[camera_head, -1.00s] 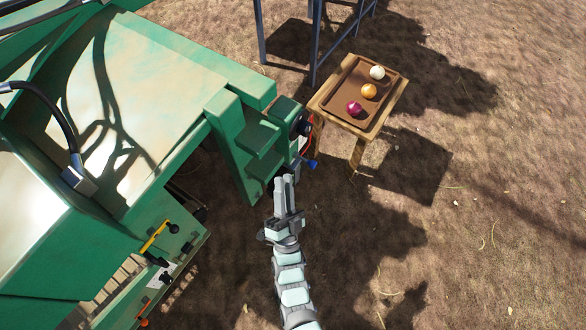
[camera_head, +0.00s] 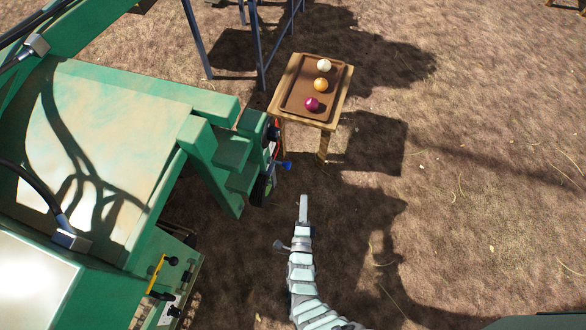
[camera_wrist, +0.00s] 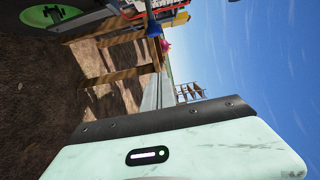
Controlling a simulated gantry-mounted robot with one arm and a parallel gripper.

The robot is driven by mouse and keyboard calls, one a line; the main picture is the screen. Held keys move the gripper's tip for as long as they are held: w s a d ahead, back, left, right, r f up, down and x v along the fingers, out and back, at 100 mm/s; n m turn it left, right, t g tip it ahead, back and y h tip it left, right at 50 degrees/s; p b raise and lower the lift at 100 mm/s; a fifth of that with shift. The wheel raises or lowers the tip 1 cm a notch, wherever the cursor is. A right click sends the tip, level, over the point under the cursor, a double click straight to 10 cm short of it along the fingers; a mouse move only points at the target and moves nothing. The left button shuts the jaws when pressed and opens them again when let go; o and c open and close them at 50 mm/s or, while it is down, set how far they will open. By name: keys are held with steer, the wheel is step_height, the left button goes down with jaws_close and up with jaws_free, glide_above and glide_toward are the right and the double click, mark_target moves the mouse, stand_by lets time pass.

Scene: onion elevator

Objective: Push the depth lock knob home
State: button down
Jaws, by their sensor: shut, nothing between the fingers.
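The green machine (camera_head: 120,95) fills the left of the head view. On its right end are a black round knob (camera_head: 273,133) and a blue knob (camera_head: 287,165); the blue knob also shows at the top of the wrist view (camera_wrist: 154,29). Lower left on the machine is a yellow handle (camera_head: 155,272) with small black knobs beside it. I cannot tell which is the depth lock knob. My gripper (camera_head: 304,200) is shut and empty, to the right of and below the blue knob in the head view, apart from the machine. Its fingers also show in the wrist view (camera_wrist: 157,94).
A wooden stand (camera_head: 338,110) holding a brown tray with a white, an orange and a purple onion stands beyond the gripper. Blue-grey metal legs (camera_head: 262,45) stand behind it. The bare ground on the right (camera_head: 480,200) is clear.

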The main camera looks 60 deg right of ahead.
mark_target(285, 165)
steer(key=w+d+b, duration=0.3)
steer(key=w+d, duration=0.4)
steer(key=d, duration=0.2)
steer(key=shift+w, duration=0.35)
steer(key=shift+a, duration=0.15)
steer(key=shift+w, duration=0.1)
